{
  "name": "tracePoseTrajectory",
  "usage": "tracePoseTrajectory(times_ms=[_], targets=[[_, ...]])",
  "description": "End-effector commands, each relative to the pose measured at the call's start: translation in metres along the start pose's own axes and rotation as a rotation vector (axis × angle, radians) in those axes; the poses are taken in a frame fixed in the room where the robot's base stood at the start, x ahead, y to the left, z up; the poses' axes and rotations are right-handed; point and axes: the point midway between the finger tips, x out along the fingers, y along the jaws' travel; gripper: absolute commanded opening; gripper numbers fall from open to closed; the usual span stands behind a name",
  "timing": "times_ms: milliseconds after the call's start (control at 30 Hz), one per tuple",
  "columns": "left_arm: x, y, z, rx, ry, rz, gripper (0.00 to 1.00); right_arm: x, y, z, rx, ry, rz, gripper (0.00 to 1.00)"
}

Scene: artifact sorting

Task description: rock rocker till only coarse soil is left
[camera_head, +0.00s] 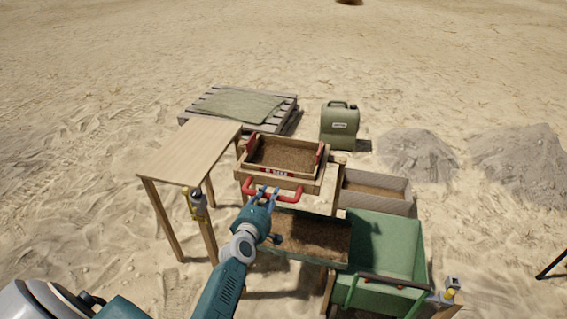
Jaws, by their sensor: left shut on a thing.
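The rocker's wooden sieve box (321,174) sits at the top of its wooden stand. Brown soil (284,154) lies inside it; I cannot tell how coarse it is. A red handle (289,198) runs along the near side of the box. My left gripper (268,193) is at this handle, shut on it, with the teal arm reaching in from the lower left. Below the sieve box is a tray (344,261) with brown soil in it. My right gripper is not in view.
A wooden table (200,148) stands at left. A green wheelbarrow-like bin (385,245) is at lower right. A wooden box (378,200) with soil, a green jerrycan (340,127) and a pallet (280,112) stand behind. Soil heaps (418,156) lie on the sand at right.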

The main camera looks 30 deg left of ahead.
Motion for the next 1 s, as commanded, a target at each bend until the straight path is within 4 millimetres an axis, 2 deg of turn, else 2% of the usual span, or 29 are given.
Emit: tracePoseTrajectory(times_ms=[100, 200, 1000], targets=[[0.028, -0.001, -0.001, -0.001, 0.001, -0.005, 0.00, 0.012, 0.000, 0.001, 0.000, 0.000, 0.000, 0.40], [0.045, -0.001, -0.001, 0.000, 0.000, -0.012, 0.00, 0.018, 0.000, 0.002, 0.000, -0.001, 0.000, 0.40], [0.004, -0.015, 0.001, 0.002, -0.005, -0.030, 0.00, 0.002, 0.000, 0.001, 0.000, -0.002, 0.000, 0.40]])
